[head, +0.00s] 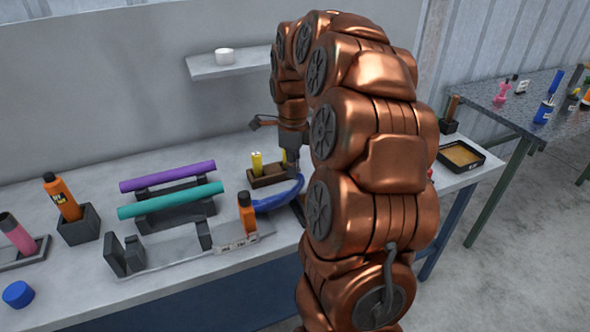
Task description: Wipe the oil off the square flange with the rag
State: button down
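My gripper (294,168) points down over the right part of the grey bench. It is small and dark here and partly covered by my copper arm, so its finger opening and any hold are unclear. A curved blue piece (280,196) lies just below and left of it; I cannot tell whether it is cloth or tube, or whether the gripper touches it. I cannot make out a square flange, oil or a certain rag; my arm hides part of the bench.
A purple tube (168,176) and a teal tube (170,200) rest on dark holders. A wooden block (266,178) holds yellow pieces. A black tray (460,156) sits right.

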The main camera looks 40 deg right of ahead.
jog(key=b, duration=0.6)
send_over(295, 211)
jog(key=shift+m, duration=0.3)
jog(key=shift+f, duration=4.45)
jog(key=shift+p, duration=0.3)
jog(key=shift+c, duration=1.6)
grip_release()
jog(key=shift+f, duration=0.15)
jog(key=shift+f+b, duration=1.05)
jog(key=shift+f, duration=0.45)
jog(key=shift+r, duration=0.1)
grip_shut()
